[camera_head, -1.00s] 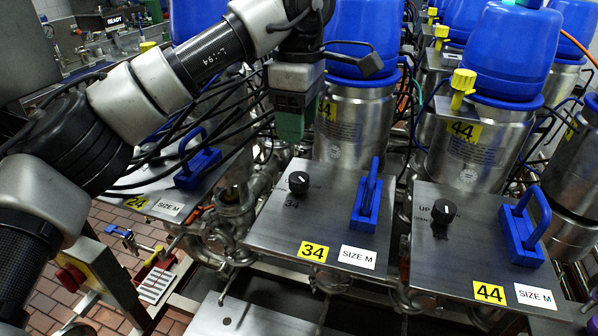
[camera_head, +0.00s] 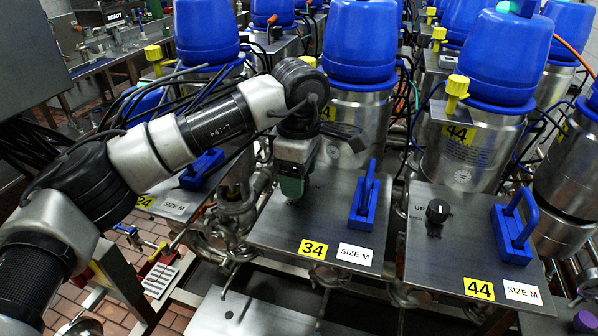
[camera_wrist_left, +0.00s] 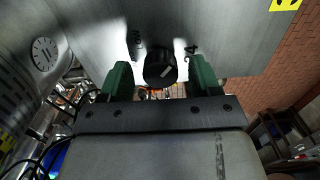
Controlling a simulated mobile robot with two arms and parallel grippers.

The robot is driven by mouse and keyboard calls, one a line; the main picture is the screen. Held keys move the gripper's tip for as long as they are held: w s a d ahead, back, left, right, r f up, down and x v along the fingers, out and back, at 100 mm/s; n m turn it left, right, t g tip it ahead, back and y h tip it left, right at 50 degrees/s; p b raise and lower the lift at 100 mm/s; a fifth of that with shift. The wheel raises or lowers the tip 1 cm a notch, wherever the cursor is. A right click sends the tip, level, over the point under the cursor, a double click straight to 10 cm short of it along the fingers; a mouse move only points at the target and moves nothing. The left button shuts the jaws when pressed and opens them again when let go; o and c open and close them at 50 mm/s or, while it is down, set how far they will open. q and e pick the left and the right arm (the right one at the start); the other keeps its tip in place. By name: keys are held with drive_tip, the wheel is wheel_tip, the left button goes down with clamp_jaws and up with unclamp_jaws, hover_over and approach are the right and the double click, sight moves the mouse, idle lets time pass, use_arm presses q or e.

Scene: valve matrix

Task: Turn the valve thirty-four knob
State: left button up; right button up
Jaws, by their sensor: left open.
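The valve thirty-four knob is a round black knob with a white mark. It shows in the left wrist view (camera_wrist_left: 160,68) on a grey metal panel, beside the printed number 34. In the head view the panel (camera_head: 262,228) carries the yellow 34 label (camera_head: 313,249), and my left gripper hides the knob. My left gripper (camera_head: 292,192) is over the panel's left part. In the left wrist view its green fingers (camera_wrist_left: 160,80) are open, one on each side of the knob, with visible gaps; contact is not seen. My right gripper is not in view.
A blue handle (camera_head: 364,202) stands on the same panel, right of my gripper. Panel 44 (camera_head: 450,262) with its own black knob (camera_head: 437,211) lies to the right. Steel cylinders with blue caps (camera_head: 361,40) stand behind. Black cables hang around my left arm.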

use_arm(q)
drive_tip(key=c, duration=0.9)
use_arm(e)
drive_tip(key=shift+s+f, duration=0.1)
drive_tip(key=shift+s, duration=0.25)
